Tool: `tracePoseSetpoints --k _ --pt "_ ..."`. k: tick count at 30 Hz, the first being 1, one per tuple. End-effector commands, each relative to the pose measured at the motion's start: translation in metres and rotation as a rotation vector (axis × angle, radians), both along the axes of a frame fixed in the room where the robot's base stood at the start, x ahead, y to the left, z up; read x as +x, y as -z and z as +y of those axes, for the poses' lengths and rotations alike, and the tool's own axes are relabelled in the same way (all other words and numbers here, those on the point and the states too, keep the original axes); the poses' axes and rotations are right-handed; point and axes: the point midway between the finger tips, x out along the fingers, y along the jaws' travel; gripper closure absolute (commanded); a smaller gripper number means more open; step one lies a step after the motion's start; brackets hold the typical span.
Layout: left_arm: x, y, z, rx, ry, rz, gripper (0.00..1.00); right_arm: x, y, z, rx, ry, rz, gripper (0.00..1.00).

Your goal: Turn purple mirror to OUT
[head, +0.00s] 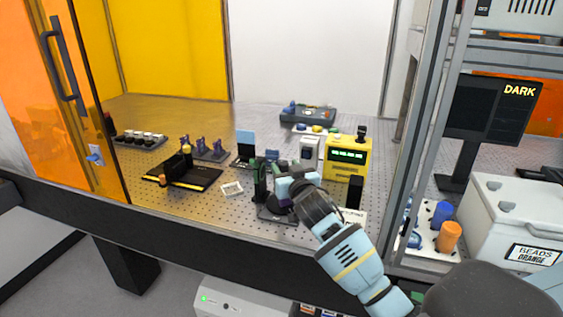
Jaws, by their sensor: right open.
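My right arm reaches in from the lower right over the optical table (225,215). Its open gripper (283,187) is among small mounts near the table's front middle. A dark green round mount (259,182) stands just left of the fingers. A dark base plate (272,215) lies below them, partly covered by my gripper. I cannot make out for sure which part is the purple mirror, or any OUT marking; it may be hidden behind the gripper. I cannot tell whether the fingers touch anything. My left gripper is not in view.
A yellow instrument (347,160) with a green display stands right of my gripper. A black board with posts (183,178) and a rack of purplish parts (204,148) lie left. An orange door (75,90) and a metal frame post (425,130) bound the opening. A monitor reads DARK (490,107).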

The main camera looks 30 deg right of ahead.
Motion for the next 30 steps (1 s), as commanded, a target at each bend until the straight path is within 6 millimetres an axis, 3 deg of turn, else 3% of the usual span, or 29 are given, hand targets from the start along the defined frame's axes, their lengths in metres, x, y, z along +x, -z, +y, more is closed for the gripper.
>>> tracePoseSetpoints --k 9,23,30 --pt "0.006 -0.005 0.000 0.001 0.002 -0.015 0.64 0.032 -0.001 -0.008 0.001 0.000 -0.001 0.53" --pt "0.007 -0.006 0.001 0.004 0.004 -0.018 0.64 0.040 0.000 -0.010 0.000 0.000 0.001 0.53" --pt "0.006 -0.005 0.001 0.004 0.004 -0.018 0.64 0.040 0.000 -0.009 0.000 0.000 0.001 0.81"
